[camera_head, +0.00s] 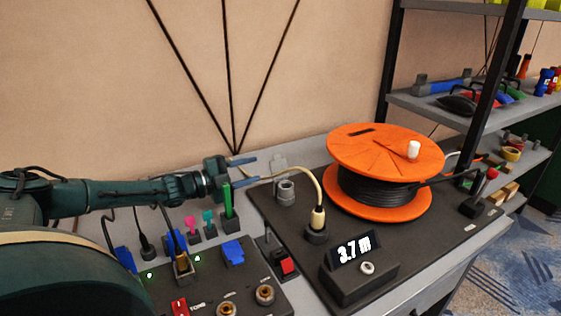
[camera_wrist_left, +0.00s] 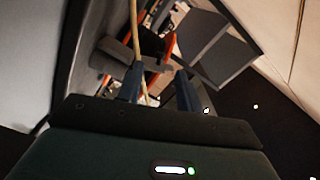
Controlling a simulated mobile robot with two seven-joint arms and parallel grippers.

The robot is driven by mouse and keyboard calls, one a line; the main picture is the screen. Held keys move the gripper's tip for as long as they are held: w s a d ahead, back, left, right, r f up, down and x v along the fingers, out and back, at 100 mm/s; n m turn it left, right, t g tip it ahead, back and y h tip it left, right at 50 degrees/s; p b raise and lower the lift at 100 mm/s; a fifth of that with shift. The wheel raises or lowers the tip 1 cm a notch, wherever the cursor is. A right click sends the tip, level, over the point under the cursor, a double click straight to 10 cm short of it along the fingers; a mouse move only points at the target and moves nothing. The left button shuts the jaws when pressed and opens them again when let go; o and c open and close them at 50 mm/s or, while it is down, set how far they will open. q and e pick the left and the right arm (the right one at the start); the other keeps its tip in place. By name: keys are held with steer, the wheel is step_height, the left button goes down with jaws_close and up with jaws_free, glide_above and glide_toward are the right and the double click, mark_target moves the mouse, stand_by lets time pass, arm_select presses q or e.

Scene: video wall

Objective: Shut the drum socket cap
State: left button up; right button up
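The orange cable drum (camera_head: 385,152), wound with black cable, stands on the dark board in the head view. Left of it is a grey round socket (camera_head: 286,191) with a pale grey upright flap (camera_head: 279,164) behind it, which looks like its cap standing open. My left gripper (camera_head: 256,167) is left of the flap, its fingers apart and pointing right. In the left wrist view the two fingers (camera_wrist_left: 158,88) are also apart, with a cream cable near them. Whether anything touches the fingers is unclear. My right gripper is out of view.
The cream cable (camera_head: 309,174) arcs from near my gripper to a plug in a dark socket (camera_head: 317,233). A display box reading 3.7 m (camera_head: 356,268) stands in front. A panel with coloured plugs (camera_head: 233,252) is at lower left. Shelves (camera_head: 450,116) rise at right.

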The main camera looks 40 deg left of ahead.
mark_target(281, 162)
arm_select(q)
steer(key=x, duration=0.9)
steer(key=shift+w+d, duration=0.2)
steer(key=shift+w, duration=0.15)
steer(key=shift+c, duration=0.3)
jaws_close()
